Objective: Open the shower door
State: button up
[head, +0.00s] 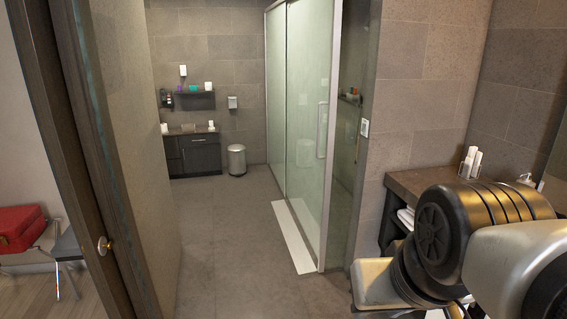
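The shower door (306,150) is a tall greenish glass panel in a light metal frame, right of the middle in the head view. It looks shut, in line with the neighbouring fixed glass panel (275,110). A vertical metal handle (321,130) is on its right, nearer side. My arm fills the lower right corner, well short of the door and apart from it. My gripper's fingers do not show. Nothing touches the handle.
A vanity counter (425,183) is at the right, beside my arm. The tiled floor (225,240) ahead is clear up to a bin (237,160).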

aim_at(309, 22)
jog(key=i+l+u, duration=0.1)
jog(key=i+u, duration=0.15)
jog(key=i, duration=3.55)
jog(key=i+j, duration=0.05)
jog(key=j, duration=0.05)
